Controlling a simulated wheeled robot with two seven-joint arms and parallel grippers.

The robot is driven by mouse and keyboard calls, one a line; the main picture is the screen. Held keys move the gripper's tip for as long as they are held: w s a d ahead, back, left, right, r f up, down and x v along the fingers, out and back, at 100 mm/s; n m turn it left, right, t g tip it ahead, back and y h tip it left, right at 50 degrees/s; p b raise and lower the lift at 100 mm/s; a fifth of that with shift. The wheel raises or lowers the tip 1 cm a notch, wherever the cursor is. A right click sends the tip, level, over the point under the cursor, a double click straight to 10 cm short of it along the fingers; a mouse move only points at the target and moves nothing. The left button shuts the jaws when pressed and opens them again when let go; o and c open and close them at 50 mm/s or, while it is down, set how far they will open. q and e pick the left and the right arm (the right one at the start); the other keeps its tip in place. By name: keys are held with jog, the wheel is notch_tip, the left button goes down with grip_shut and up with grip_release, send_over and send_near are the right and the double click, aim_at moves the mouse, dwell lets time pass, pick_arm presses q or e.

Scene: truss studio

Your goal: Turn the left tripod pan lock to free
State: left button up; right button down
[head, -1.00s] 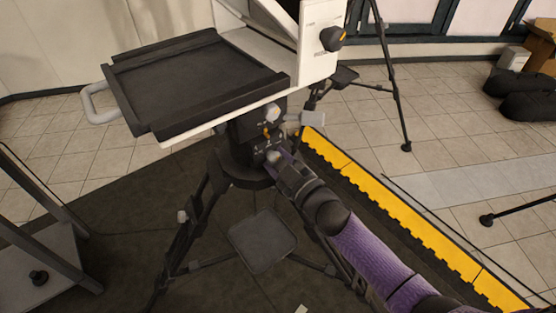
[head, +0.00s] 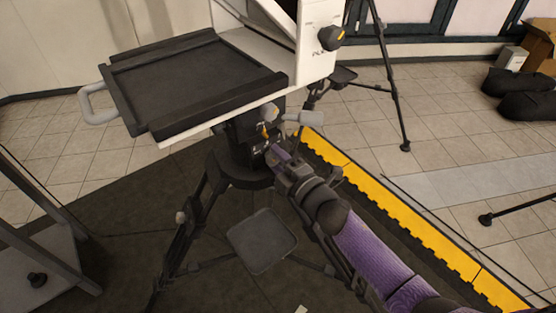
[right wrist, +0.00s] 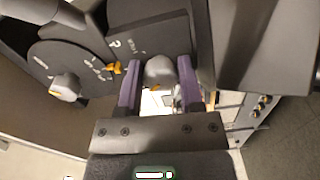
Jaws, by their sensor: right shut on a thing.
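The tripod head (head: 245,140) is dark and stands under a tray, with small light knobs and orange marks on its side. My right gripper (head: 274,156) reaches it from the lower right in the head view. A second grey knob (right wrist: 65,86) sits to the left, apart from the fingers. My left gripper is not in view.
A black tray (head: 190,85) with a light handle overhangs the head. A white housing with a black knob (head: 331,38) rises behind it. Tripod legs (head: 190,225) and a square pad (head: 262,241) lie below. Yellow mat edging (head: 400,213) runs along the right.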

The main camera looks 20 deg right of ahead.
jog(key=shift+n, duration=0.7)
jog(key=shift+c, duration=1.2)
grip_release()
